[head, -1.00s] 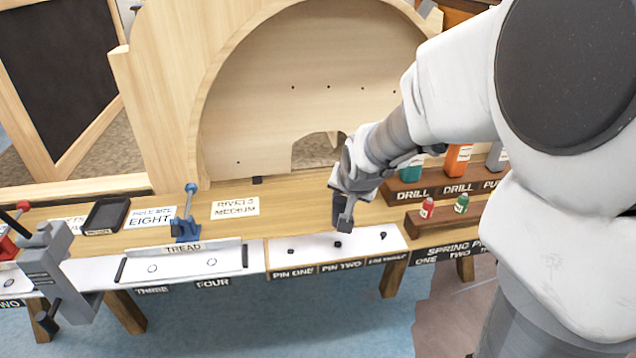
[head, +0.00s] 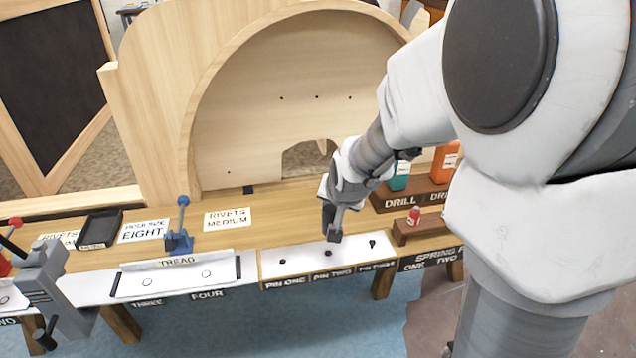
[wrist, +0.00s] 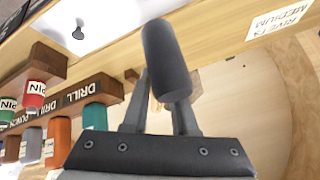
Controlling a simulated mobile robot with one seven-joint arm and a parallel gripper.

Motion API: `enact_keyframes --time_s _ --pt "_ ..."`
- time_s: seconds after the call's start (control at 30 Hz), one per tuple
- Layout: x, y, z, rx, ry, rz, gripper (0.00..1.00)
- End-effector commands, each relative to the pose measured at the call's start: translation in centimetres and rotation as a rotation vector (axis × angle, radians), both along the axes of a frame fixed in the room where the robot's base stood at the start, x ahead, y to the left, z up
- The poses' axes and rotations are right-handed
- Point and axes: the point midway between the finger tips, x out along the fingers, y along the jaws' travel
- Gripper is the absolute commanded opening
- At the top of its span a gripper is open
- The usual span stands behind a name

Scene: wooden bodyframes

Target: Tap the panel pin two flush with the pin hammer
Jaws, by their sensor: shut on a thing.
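My gripper (head: 328,204) is shut on the pin hammer, whose dark grey block-like head (head: 335,235) hangs just above and behind pin two (head: 327,253) in the head view. A small gap seems to show between them; I cannot tell for certain whether they touch. Pin two is a dark dot on the white panel (head: 305,264), above the PIN TWO label. How far it stands up is too small to tell. In the wrist view a dark grey cylindrical part of the hammer (wrist: 165,60) sticks up between the fingers of my gripper (wrist: 158,108).
Pin one (head: 282,261) and pin three (head: 373,242) sit on either side. A tread plate (head: 180,275) with a blue clamp (head: 179,240) behind it is to the left. Wooden racks (head: 410,195) with coloured bottles stand to the right. A tall wooden arch (head: 150,110) rises behind.

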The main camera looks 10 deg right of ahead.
Motion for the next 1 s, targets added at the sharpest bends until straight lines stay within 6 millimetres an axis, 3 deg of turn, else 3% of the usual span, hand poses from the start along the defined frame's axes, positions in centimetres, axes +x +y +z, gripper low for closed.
enact_keyframes --time_s 0.43,0.8,1.0 --pt "0.1 0.0 -0.7 0.000 -0.002 0.000 0.00" --pt "0.1 0.0 -6.6 0.000 -0.002 0.000 0.00" --pt "-0.1 0.0 -7.6 0.000 0.002 0.000 0.00"
